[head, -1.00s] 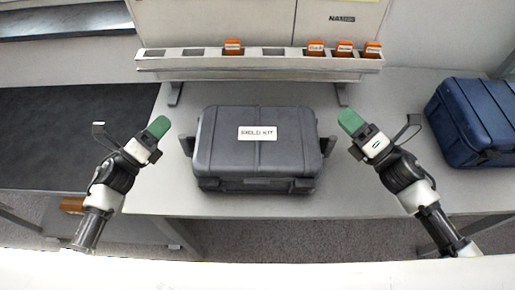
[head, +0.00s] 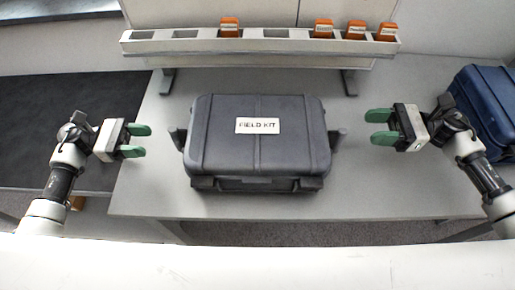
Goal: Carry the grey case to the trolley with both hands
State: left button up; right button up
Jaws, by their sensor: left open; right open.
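The grey case (head: 258,155), labelled FIELD KIT, lies flat and closed on the grey table. It has a dark side handle at its left end (head: 179,138) and another at its right end (head: 337,137). My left gripper (head: 143,141) is open and empty, left of the left handle and apart from it. My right gripper (head: 373,127) is open and empty, right of the right handle and apart from it. Both grippers' green fingers point inward toward the case.
A blue case (head: 485,105) stands at the table's right end, behind my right arm. A slotted rack (head: 190,46) with several orange items stands behind the grey case. The grey table (head: 400,195) is bare around the case. A dark surface (head: 60,115) lies to the left.

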pick_arm(q)
jog(key=d, duration=0.6)
pick_arm(e)
send_near(336, 145)
jog(key=a+f, duration=0.1)
jog(key=w+a+f, duration=0.1)
jog(key=shift+a, duration=0.4)
pick_arm(q)
jog(key=d, duration=0.4)
jog(key=shift+d, duration=0.35)
pick_arm(e)
jog(key=a, duration=0.6)
jog(key=shift+a+r, duration=0.1)
jog(key=shift+a, duration=0.3)
pick_arm(q)
grip_shut()
pick_arm(e)
grip_shut()
jog(key=shift+r, duration=0.1)
